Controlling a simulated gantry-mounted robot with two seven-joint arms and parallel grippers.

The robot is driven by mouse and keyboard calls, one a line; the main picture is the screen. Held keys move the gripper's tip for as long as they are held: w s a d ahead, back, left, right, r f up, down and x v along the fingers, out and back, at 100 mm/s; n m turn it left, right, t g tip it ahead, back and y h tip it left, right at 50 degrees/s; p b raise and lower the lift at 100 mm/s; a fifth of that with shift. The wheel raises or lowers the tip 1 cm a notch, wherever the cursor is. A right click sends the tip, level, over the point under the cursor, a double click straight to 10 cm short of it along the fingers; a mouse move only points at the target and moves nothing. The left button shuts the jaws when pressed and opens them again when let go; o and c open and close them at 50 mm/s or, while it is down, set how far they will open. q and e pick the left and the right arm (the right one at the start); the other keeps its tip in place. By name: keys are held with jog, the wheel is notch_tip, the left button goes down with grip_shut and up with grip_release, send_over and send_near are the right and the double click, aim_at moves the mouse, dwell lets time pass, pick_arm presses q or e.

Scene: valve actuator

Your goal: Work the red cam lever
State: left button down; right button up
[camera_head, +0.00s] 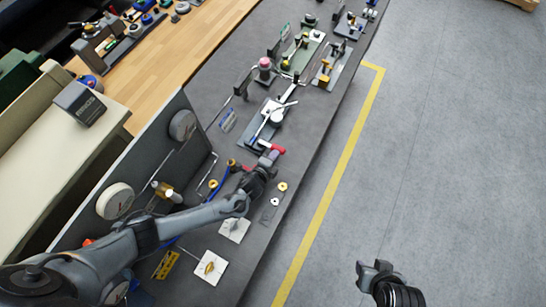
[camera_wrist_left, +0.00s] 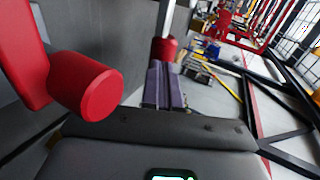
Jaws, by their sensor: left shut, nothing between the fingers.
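The red cam lever (camera_head: 270,147) is on the bench at the near end of a grey fixture with a long metal arm. In the left wrist view, a red arm with a thick round red end (camera_wrist_left: 88,92) fills the left side, close to the camera. My left gripper (camera_head: 269,160) is right beside the lever, its purple fingers (camera_wrist_left: 164,86) shut with nothing between them. A second red cylinder (camera_wrist_left: 163,48) shows just beyond the fingertips; I cannot tell if they touch it. My right gripper (camera_head: 371,270) is over the floor at the lower right, its jaw opening unclear.
A grey panel with round gauges (camera_head: 115,201) stands along the left of the bench. White plates (camera_head: 209,267) and small brass parts lie near my left forearm. More fixtures (camera_head: 303,52) stand farther up the bench. The floor right of the yellow line (camera_head: 330,190) is clear.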

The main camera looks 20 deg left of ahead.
pick_arm(q)
jog(key=shift+w+d+f+y+b, duration=0.15)
jog(key=shift+w+f+y+b, duration=0.15)
jog(key=shift+w+b, duration=0.2)
jog(key=shift+w+r+n, duration=0.1)
jog(key=shift+n, duration=0.2)
